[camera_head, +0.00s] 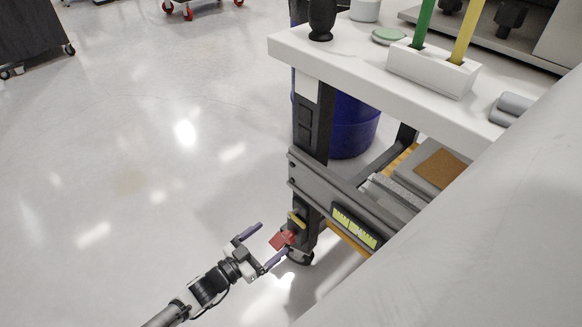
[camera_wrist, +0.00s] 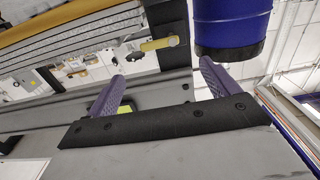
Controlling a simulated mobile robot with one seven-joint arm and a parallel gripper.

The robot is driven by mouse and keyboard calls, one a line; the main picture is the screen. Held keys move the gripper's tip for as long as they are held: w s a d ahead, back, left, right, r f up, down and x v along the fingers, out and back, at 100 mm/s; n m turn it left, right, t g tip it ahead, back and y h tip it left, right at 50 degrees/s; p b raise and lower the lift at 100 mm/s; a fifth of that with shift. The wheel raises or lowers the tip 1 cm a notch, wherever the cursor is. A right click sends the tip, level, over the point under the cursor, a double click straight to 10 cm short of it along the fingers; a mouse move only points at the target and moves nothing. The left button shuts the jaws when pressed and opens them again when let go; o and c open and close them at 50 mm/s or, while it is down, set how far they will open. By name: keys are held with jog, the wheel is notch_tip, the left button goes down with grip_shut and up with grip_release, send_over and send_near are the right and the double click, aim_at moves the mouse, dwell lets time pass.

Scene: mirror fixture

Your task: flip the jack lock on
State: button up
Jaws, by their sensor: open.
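A red pedal-like tab (camera_head: 281,240) sits low on the leg of the workbench, just above a caster. A small yellow handle (camera_head: 296,218) sticks out of the leg just above it. I cannot tell for sure which of the two is the jack lock. A yellow bar with a rounded end also shows in the wrist view (camera_wrist: 158,44), on a dark post beyond the fingertips. My gripper (camera_head: 273,238) is open, with purple fingers apart and nothing held. In the head view its fingertips point at the red tab; contact cannot be told. The fingers also show in the wrist view (camera_wrist: 161,70).
The white bench top (camera_head: 330,58) holds a white block with green and yellow sticks. A grey rail with a yellow-green label (camera_head: 355,226) runs below it. A blue barrel (camera_head: 353,125) stands behind the leg. The floor (camera_head: 120,170) to the left is clear.

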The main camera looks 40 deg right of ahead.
aim_at(295, 220)
jog(key=d, duration=0.9)
jog(key=shift+w+d+b, duration=0.4)
jog(key=c, duration=1)
